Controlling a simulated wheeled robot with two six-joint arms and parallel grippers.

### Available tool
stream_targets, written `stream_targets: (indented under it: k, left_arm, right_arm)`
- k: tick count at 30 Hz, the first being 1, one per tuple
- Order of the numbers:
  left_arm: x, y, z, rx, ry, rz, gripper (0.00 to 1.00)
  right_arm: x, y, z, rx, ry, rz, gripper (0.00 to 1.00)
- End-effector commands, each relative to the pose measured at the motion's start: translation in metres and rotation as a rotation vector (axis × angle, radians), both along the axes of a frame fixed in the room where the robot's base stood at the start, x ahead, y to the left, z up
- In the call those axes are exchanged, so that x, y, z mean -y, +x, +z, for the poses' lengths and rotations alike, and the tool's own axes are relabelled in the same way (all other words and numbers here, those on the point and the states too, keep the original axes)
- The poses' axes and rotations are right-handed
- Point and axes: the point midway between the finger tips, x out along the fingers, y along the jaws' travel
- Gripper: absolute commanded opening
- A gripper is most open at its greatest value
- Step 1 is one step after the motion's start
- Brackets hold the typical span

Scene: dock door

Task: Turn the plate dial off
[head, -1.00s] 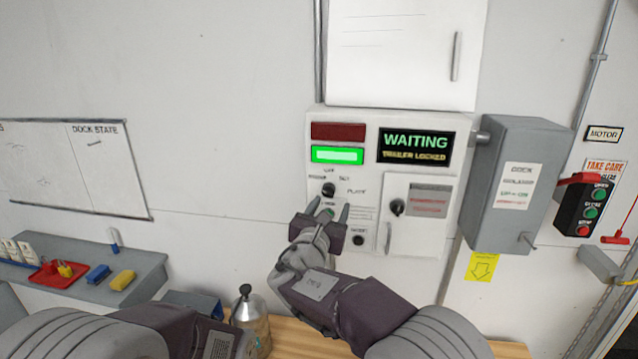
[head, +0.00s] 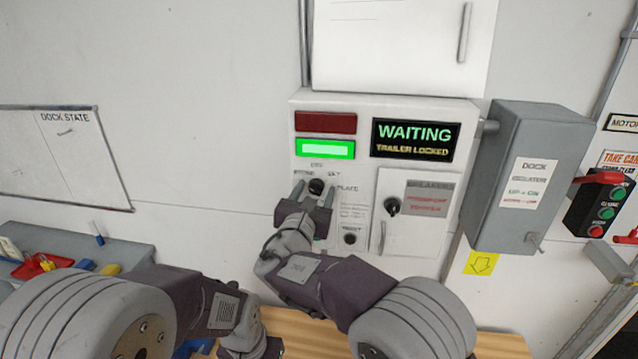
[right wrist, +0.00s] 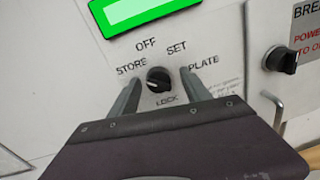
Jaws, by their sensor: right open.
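The plate dial (head: 316,187) is a small round black knob on the white control panel (head: 283,150). In the right wrist view the dial (right wrist: 158,79) has OFF, SET, STORE and LOCK printed around it, with PLATE to its right.
A green lit bar (head: 325,149) sits above the dial, and a WAITING, TRAILER LOCKED display (head: 415,140) to its right. A second black knob (head: 392,206) and a RESET button (head: 350,239) are close by. A grey isolator box (head: 525,170) stands out further right.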

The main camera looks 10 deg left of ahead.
Motion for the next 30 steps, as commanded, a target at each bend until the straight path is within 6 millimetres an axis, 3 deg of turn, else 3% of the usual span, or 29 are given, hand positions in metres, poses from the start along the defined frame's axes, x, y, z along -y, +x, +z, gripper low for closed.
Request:
stream_targets:
  k: [4,9,10,20,30]
  left_arm:
    - [0.0,0.0,0.0,0.0,0.0,0.0,0.36]
    - [0.0,0.0,0.0,0.0,0.0,0.0,0.36]
    - [0.0,0.0,0.0,0.0,0.0,0.0,0.36]
    - [0.0,0.0,-0.009,0.0,0.0,0.0,0.36]
    - [0.0,0.0,-0.058,0.0,0.0,0.0,0.36]
  right_arm:
    - [0.0,0.0,0.0,0.001,0.001,0.001,0.52]
    - [-0.001,0.0,0.0,0.0,0.001,0.002,0.05]
    - [-0.001,0.0,0.0,0.0,0.001,0.002,0.0]
    - [0.0,0.0,-0.002,0.002,0.028,0.0,0.0]
    - [0.0,0.0,-0.007,0.004,0.246,0.001,0.0]
